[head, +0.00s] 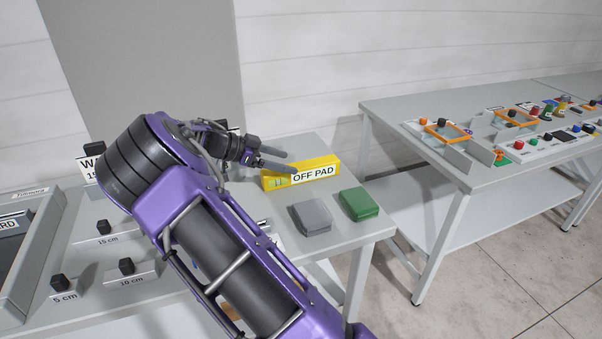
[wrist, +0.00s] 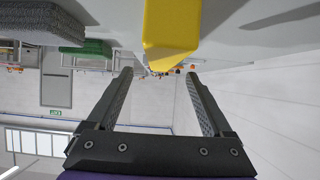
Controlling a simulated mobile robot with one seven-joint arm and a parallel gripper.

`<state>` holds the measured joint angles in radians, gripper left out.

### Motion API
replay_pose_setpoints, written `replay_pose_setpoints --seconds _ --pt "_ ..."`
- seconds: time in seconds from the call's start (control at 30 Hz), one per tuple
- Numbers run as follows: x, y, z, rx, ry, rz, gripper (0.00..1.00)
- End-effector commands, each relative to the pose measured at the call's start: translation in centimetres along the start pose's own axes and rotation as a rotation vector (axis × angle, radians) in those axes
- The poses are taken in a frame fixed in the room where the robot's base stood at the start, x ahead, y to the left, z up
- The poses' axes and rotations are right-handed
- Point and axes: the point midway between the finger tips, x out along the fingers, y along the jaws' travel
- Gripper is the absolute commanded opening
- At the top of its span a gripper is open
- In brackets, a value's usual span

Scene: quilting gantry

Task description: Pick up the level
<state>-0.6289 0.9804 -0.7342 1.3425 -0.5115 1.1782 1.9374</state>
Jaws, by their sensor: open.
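The level is a yellow bar (head: 320,163) with a greenish vial and a white label reading "OFF PAD". It lies on the grey table near its back right. In the wrist view the yellow level (wrist: 171,28) comes in from the top middle, its end just beyond the fingertips. My gripper (head: 290,161) is open and empty, reaching in from the left at the level's left part. Its two spread fingers (wrist: 158,77) show in the wrist view with the level roughly in line with the gap. I cannot tell whether they touch it.
A grey pad (head: 311,216) and a green pad (head: 359,204) lie in front of the level. Grey blocks with black knobs, one marked 10 cm (head: 127,275), stand at the left. A second table (head: 395,107) with small parts stands to the right, beyond a gap.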

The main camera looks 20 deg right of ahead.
Motion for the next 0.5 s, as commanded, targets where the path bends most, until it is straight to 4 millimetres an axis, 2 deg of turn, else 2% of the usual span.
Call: replay_pose_setpoints --seconds 0.27,0.5 --pt "1.7 0.0 0.0 0.001 0.000 0.001 0.85" --pt "5.3 -0.1 0.0 0.001 0.000 0.003 0.85"
